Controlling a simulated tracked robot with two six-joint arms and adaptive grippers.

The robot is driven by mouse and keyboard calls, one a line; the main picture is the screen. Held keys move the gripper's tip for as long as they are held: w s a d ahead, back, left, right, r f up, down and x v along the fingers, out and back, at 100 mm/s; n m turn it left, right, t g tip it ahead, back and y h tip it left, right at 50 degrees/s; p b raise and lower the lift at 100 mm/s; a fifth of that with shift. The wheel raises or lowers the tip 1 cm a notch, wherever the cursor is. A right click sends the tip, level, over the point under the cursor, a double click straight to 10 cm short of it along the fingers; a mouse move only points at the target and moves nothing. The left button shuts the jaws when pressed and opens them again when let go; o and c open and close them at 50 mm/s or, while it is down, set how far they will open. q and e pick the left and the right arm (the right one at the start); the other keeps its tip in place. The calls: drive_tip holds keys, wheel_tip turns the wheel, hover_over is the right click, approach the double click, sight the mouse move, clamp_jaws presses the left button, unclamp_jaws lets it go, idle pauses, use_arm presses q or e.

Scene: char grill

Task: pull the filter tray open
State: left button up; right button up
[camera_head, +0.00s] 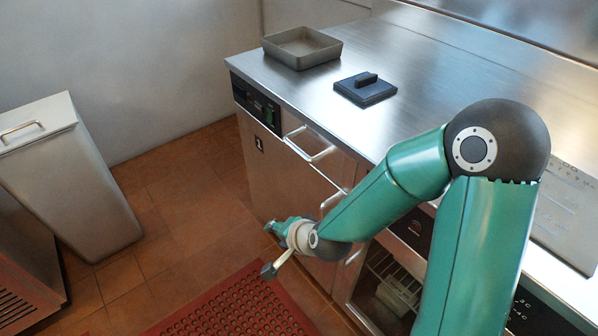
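The steel counter's front has a narrow upper panel with a bar handle (309,146), close against the cabinet face. A second bar handle (333,201) sits lower and to the right, partly behind my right arm. I cannot tell which of these fronts is the filter tray; none visibly stands out from the cabinet. My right arm reaches in from the lower right across the counter edge. My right gripper (272,268) hangs low in front of the cabinet, left of the lower handle and apart from both handles. My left gripper is out of view.
A steel pan (302,46) and a dark press with a handle (365,88) lie on the counter. A grey bin (70,175) stands at the left. A red perforated mat (235,308) covers the floor in front. An open-fronted compartment (385,285) is lower right.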

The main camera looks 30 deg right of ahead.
drive_tip(key=w+d+r+m+t+h+b, duration=0.1)
drive_tip(key=d+r+m+t+h+b, duration=0.15)
drive_tip(key=d+r+m+b, duration=0.3)
use_arm(q)
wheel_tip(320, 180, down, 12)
drive_tip(key=b, duration=0.4)
use_arm(e)
drive_tip(key=m+t+h+p, duration=0.2)
drive_tip(key=m+t+p, duration=0.2)
drive_tip(key=m, duration=0.4)
approach(300, 156)
drive_tip(key=x, duration=1.2)
drive_tip(key=shift+w+d, duration=0.15)
drive_tip(key=shift+w, duration=0.1)
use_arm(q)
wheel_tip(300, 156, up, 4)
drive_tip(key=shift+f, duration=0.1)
use_arm(e)
clamp_jaws()
